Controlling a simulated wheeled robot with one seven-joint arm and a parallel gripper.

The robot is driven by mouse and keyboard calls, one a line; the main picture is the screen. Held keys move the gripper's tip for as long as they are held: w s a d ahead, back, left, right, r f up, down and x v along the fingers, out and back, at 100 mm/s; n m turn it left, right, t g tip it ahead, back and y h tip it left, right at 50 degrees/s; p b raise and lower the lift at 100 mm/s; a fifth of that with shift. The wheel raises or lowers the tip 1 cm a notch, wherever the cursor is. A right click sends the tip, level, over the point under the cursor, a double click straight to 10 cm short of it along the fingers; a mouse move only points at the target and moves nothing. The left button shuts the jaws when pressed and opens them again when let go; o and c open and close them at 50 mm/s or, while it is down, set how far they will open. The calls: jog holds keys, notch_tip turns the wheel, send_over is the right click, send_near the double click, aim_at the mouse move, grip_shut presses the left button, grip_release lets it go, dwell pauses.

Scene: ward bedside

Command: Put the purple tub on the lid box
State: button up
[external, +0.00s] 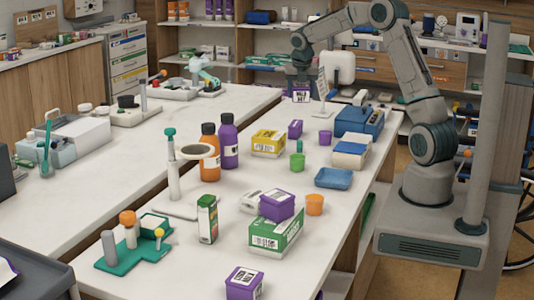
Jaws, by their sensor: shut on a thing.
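My gripper (300,82) is at the far end of the table, pointing down. It is shut on a purple tub (301,98) with a white label; the fingers are small here, and I cannot tell whether the tub touches the table. Another purple tub (277,206) sits on a green-and-white box (276,235), and a third purple tub (244,282) stands at the near edge. I cannot tell for sure which thing is the lid box; a blue case (359,121) and a white-and-blue box (349,155) stand right of the middle.
Orange (210,155) and purple (228,145) bottles, a yellow box (268,143) and a stand with a ring (175,185) occupy the middle. A blue tray (333,178) and small cups lie at the right. A white stand (322,95) is just right of my gripper.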

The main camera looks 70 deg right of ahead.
jog(key=p, duration=0.2)
send_over(269, 133)
jog(key=f, duration=0.4)
jog(key=a+f, duration=0.1)
jog(key=f, duration=0.2)
jog(key=shift+s, duration=0.15)
jog(key=shift+f+p, duration=0.35)
jog(key=shift+f, duration=1.7)
jog(key=shift+f, duration=0.1)
jog(key=o, duration=1.1)
